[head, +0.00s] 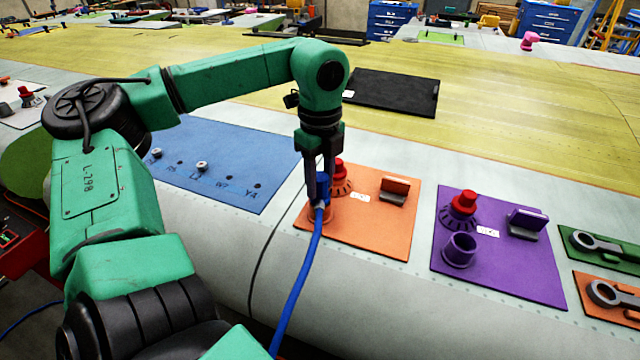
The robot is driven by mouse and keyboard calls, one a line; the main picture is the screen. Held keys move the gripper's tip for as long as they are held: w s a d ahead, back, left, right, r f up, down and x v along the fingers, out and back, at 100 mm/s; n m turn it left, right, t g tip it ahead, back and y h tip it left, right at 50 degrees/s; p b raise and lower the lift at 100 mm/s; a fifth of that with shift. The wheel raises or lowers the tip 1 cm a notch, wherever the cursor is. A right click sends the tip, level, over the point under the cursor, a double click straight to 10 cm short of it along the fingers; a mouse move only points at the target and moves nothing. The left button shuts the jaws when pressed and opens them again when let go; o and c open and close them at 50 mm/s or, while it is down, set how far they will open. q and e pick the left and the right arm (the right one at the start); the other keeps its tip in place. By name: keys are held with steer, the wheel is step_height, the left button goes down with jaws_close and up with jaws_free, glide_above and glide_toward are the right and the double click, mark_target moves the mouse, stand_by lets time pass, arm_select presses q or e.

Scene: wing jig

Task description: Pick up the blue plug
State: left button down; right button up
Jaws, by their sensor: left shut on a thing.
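The blue plug (322,188) is at the left part of the orange panel, with a blue cable (301,275) running from it down toward the bottom of the head view. My left gripper (319,192) points down and is shut on the plug. The plug is just above or in an orange round socket (325,214); I cannot tell whether it is seated or held clear. The fingers hide part of the plug. My right gripper does not show.
The orange panel (385,236) also bears a red knob (340,178) close behind the gripper and an orange lever block (395,189). A purple panel (520,272) with an empty purple socket (459,250) lies to the right. A blue panel (228,150) lies to the left.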

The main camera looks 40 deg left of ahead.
arm_select(q)
step_height(320, 180, up, 8)
steer(key=shift+w+r+b, duration=0.1)
steer(key=shift+r+b, duration=0.1)
steer(key=shift+b, duration=0.9)
step_height(320, 180, up, 13)
steer(key=p, duration=0.3)
steer(key=shift+f, duration=0.15)
steer(key=shift+a, duration=0.1)
